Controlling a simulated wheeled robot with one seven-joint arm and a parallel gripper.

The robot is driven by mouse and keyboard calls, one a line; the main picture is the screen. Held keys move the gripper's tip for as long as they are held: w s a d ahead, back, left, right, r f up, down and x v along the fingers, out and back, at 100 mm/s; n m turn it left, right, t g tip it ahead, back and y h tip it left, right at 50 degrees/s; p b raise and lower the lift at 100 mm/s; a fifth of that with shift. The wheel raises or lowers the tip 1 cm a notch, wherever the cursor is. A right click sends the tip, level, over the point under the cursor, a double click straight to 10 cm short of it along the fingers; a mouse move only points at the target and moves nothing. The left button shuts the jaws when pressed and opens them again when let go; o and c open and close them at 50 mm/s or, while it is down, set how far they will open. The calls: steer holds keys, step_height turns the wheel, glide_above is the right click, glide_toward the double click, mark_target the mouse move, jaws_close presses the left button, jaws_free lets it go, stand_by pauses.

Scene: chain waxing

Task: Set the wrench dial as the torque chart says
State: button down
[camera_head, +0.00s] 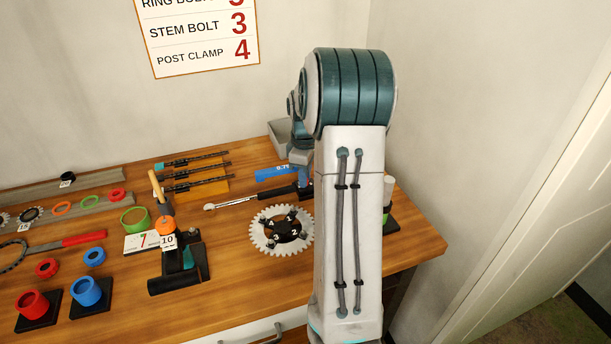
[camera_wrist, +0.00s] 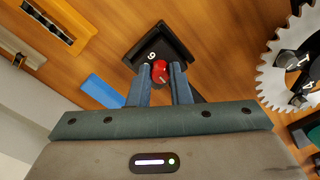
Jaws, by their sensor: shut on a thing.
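The torque chart (camera_head: 203,40) hangs on the back wall; its rows show STEM BOLT 3 and POST CLAMP 4, and an upper row ending in 3 is cut off. A wrench with a silver shaft (camera_head: 238,201) lies on the bench, its black handle end partly behind my arm. In the wrist view a red dial knob (camera_wrist: 160,67) sits at a black holder (camera_wrist: 174,40) with a white digit, 6 or 9. My gripper (camera_wrist: 162,76) is shut on the red knob, one finger on each side. In the head view my arm hides much of this spot.
A toothed chainring (camera_head: 281,231) with numbered bolts lies close to the wrench; it also shows in the wrist view (camera_wrist: 290,75). A blue label (camera_head: 275,173) lies behind the wrench. Black stand (camera_head: 180,268), red cup (camera_head: 32,304) and blue cup (camera_head: 87,291) stand left.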

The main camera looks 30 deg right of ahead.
steer(key=m, duration=0.6)
steer(key=shift+m+b, duration=0.4)
stand_by(0.4)
steer(key=c, duration=1.3)
jaws_free()
steer(key=shift+r, duration=0.15)
step_height(320, 180, up, 14)
steer(key=shift+f, duration=0.2)
